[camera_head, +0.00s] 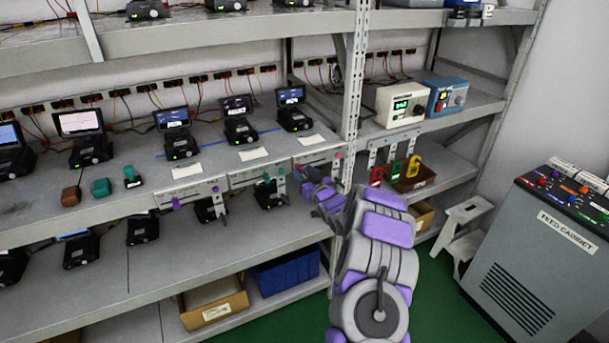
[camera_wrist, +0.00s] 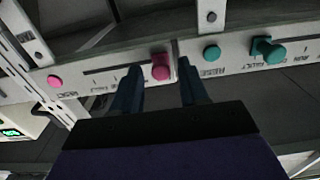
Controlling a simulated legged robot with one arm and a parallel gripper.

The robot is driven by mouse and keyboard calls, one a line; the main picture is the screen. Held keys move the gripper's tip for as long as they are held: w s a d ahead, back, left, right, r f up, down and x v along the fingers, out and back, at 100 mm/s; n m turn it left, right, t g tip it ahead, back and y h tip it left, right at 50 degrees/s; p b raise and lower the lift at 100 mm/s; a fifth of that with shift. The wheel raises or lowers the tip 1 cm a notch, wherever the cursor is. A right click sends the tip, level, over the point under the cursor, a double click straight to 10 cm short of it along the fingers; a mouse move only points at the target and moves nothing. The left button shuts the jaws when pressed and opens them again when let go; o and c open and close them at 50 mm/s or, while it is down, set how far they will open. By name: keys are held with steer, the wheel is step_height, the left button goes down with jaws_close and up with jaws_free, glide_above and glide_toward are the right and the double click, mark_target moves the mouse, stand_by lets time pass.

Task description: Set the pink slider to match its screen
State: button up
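The pink slider (camera_wrist: 161,68) is a knob on a slotted white strip on the shelf edge. In the wrist view it shows between the two fingertips, with gaps on both sides. My gripper (camera_wrist: 159,70) is open around or just in front of it; I cannot tell the depth. In the head view my gripper (camera_head: 304,173) is at the right end of the strip (camera_head: 318,154) and hides the pink knob there. Above this strip stands a small device with a lit screen (camera_head: 291,95); its reading is too small to make out.
A pink button (camera_wrist: 54,81) is on the same strip. A teal button (camera_wrist: 211,53) and teal slider (camera_wrist: 268,50) are on the neighbouring strip. A rack post (camera_head: 352,90) stands just right of my gripper.

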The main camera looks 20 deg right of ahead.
mark_target(307, 163)
jaws_close()
stand_by(0.4)
steer(key=d+p, duration=0.2)
steer(key=d, duration=0.1)
steer(key=shift+r, duration=0.15)
steer(key=shift+d, duration=0.35)
steer(key=shift+o, duration=0.6)
jaws_free()
steer(key=shift+a, duration=0.1)
